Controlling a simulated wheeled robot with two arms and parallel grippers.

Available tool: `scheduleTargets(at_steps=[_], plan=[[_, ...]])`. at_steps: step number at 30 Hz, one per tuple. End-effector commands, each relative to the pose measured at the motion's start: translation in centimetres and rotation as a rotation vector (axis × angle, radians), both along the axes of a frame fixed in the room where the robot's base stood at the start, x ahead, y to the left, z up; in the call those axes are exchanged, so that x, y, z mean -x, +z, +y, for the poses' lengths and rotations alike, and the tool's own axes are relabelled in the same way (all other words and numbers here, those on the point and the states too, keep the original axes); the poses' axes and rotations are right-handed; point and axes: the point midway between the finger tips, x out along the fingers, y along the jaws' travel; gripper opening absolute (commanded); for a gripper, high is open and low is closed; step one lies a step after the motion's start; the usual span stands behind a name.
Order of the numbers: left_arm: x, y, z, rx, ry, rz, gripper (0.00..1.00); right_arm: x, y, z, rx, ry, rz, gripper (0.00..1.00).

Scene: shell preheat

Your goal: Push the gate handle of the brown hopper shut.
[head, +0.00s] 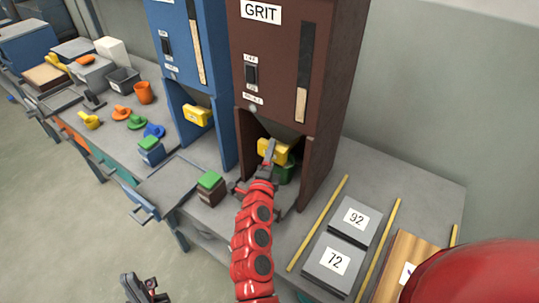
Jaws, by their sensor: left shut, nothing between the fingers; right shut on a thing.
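The brown hopper (270,60), labelled GRIT, stands at the centre back. Its yellow gate handle (281,152) shows in the opening low on its front. My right gripper (268,150) is at this handle, with its fingers shut on it and covering its left part. How far the gate is open cannot be told. My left gripper (145,288) is low at the left, away from the hopper, shut and empty.
A green container (287,172) sits under the handle, partly hidden. A blue hopper (184,50) with a yellow handle (197,115) stands to the left. A green-topped block (210,188) is in front. Grey plates marked 92 (352,222) and 72 (331,266) lie at right.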

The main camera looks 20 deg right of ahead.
Motion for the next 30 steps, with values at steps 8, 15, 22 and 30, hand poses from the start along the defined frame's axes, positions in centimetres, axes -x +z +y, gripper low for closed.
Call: scheduleTargets(at_steps=[8,15,22,30], plan=[[0.0,0.0,0.0,0.0,0.0,0.0,0.0,0.0,0.2,-0.1,0.003,-0.002,-0.003,0.94],[0.0,0.0,0.0,0.0,0.0,0.0,0.0,0.0,0.1,-0.1,0.002,-0.001,-0.002,0.99],[0.0,-0.3,0.0,0.0,0.0,0.0,0.0,1.1,0.1,0.7,0.0,0.001,-0.004,0.99],[0.0,-1.4,0.0,0.0,0.0,0.0,0.0,6.2,-0.2,3.8,0.001,0.005,0.0,0.99]])
